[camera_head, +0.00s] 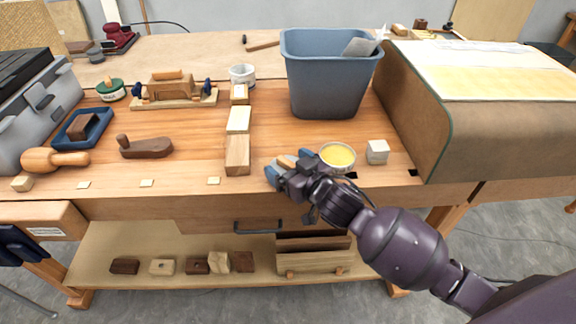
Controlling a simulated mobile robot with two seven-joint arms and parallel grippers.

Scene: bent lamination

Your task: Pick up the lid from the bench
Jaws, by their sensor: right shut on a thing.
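My right gripper (289,167) is at the bench's front edge, left of an open round tin. Its blue fingertips are shut on a small tan piece (286,162). This appears to be the lid, mostly hidden by the fingers and wrist. I cannot tell whether it touches the bench top. The tin (338,156) has a pale rim and yellow contents and stands upright just right of the gripper. My left gripper is not in view.
A wooden block (238,154) lies left of the gripper, in line with other blocks. A pale cube (377,151) sits right of the tin. A blue bin (329,75) stands behind. A large brown curved form (408,105) bounds the right.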

